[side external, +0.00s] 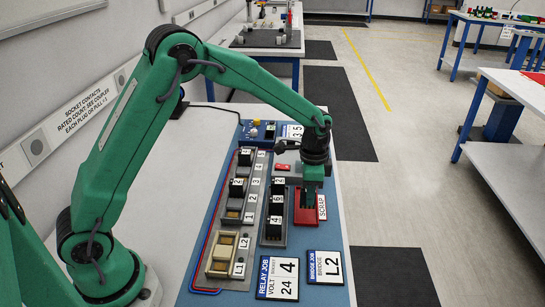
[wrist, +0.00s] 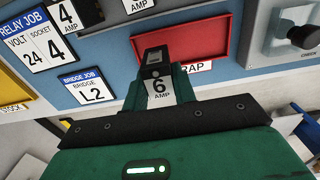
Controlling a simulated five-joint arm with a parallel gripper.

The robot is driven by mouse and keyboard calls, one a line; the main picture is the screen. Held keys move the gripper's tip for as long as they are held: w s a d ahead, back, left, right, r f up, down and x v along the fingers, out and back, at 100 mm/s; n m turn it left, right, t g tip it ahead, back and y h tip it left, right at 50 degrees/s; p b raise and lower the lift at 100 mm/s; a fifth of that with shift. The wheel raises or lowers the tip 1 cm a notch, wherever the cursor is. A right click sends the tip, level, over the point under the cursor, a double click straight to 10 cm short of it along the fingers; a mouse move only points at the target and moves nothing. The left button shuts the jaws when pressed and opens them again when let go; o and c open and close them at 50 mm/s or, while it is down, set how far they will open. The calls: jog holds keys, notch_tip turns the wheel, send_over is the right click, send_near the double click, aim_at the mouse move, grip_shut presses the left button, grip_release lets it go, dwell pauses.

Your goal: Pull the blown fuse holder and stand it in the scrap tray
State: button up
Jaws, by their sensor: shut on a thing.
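My gripper (side external: 308,196) is shut on a black fuse holder with a white "6 AMP" label, and this fuse holder (wrist: 156,70) shows between the green fingers in the wrist view. In the side view my gripper is over the red scrap tray (side external: 305,217). In the wrist view the tray (wrist: 228,38) lies just beyond the held holder, and its SCRAP label is partly covered. I cannot tell whether the holder's foot touches the tray floor. Other black fuse holders (side external: 274,219) stand in a grey rail left of the tray.
A second grey rail with black relays (side external: 237,187) runs further left, with a beige block (side external: 228,244) at its near end. Job cards (side external: 278,278) lie at the panel's front. A grey box with a black knob (wrist: 302,36) is right of the tray in the wrist view.

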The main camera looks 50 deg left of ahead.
jog(key=shift+f, duration=1.45)
jog(key=shift+f, duration=0.4)
dwell(0.8)
jog(key=o, duration=1.5)
jog(key=shift+r, duration=0.2)
jog(key=shift+r, duration=3.5)
jog(key=shift+r, duration=0.1)
